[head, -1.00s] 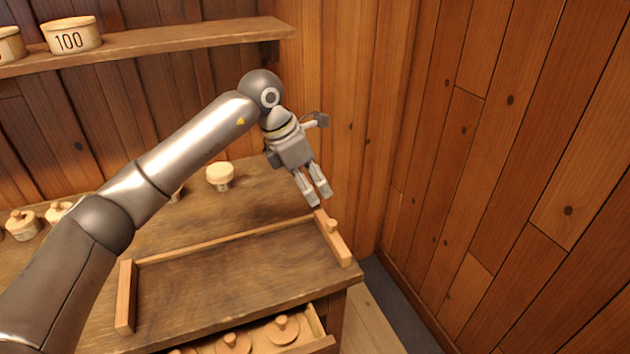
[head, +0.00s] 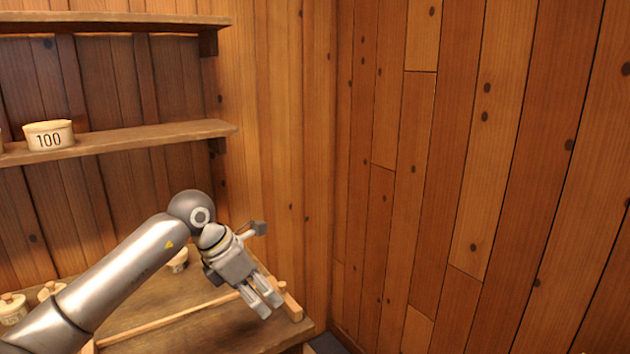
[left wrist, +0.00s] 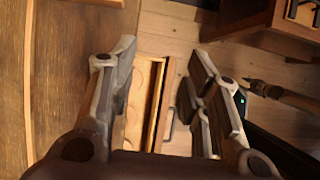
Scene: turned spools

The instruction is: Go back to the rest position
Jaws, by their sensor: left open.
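My left gripper (head: 265,302) is open and empty in the head view, above the right end of the wooden worktop (head: 200,335). Its arm reaches in from the lower left. In the left wrist view its two fingers (left wrist: 160,75) stand wide apart with nothing between them. Below them an open drawer (left wrist: 155,105) holding round wooden pieces and the floor show. My right gripper is not in the head view.
A wooden rail (head: 165,320) runs along the worktop, with a short end rail (head: 291,302) at the right. Lidded pots (head: 12,309) stand at the left. A pot marked 100 (head: 49,135) sits on the shelf (head: 150,137). Plank walls (head: 450,180) close off the right.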

